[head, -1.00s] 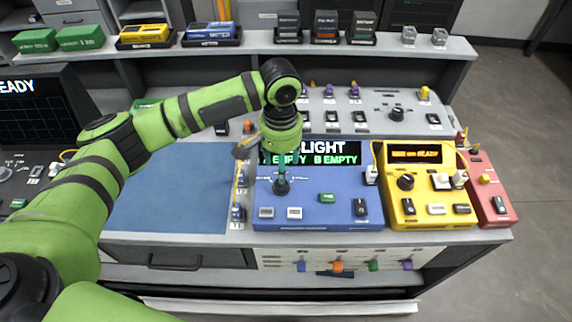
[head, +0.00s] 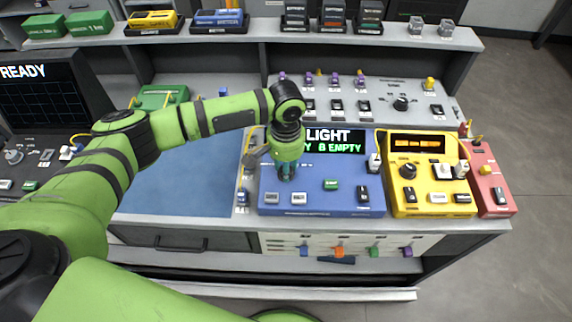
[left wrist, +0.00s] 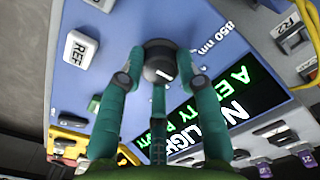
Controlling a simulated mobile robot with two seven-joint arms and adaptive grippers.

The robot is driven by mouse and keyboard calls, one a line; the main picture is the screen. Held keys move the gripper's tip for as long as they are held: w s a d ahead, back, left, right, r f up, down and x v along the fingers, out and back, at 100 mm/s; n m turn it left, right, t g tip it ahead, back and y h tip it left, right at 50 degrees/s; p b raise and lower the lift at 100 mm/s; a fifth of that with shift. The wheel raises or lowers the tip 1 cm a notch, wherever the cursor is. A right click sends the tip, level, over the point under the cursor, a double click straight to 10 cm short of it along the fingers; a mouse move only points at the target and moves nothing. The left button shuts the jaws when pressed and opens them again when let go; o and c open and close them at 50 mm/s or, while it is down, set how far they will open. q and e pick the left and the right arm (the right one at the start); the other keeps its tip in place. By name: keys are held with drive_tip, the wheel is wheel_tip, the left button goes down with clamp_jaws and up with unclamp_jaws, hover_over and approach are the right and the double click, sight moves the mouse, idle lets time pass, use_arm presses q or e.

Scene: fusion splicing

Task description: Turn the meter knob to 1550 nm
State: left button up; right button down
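The blue meter (head: 345,196) sits on the bench with a black display reading LIGHT and B EMPTY, partly hidden by my left arm. Its dark round knob (left wrist: 160,62) shows in the left wrist view, with an "850 nm" label beside it and a REF button close by. My left gripper (head: 286,174) is down at the meter's face, left of its middle. In the left wrist view its teal fingers (left wrist: 161,72) stand apart, one on each side of the knob. Contact with the knob cannot be told. The knob is hidden in the head view. My right gripper is out of view.
A yellow device (head: 425,190) and a red one (head: 492,185) stand right of the meter. A grey panel (head: 375,92) with switches and a knob lies behind. A blue mat (head: 175,190) is clear at left. Small sockets line the meter's left edge.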

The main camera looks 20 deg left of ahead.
use_arm(q)
drive_tip(key=shift+c, duration=0.8)
drive_tip(key=shift+r+m+p, duration=0.2)
drive_tip(key=shift+m+p, duration=0.7)
drive_tip(key=shift+p, duration=0.3)
drive_tip(key=shift+s+m+p, duration=0.1)
drive_tip(key=shift+m+p, duration=0.65)
drive_tip(key=shift+m, duration=0.05)
drive_tip(key=m+p, duration=0.2)
drive_tip(key=m, duration=0.1)
drive_tip(key=shift+f, duration=0.1)
drive_tip(key=shift+f+m+p, duration=0.1)
drive_tip(key=shift+m+p, duration=0.4)
drive_tip(key=shift+m, duration=1.2)
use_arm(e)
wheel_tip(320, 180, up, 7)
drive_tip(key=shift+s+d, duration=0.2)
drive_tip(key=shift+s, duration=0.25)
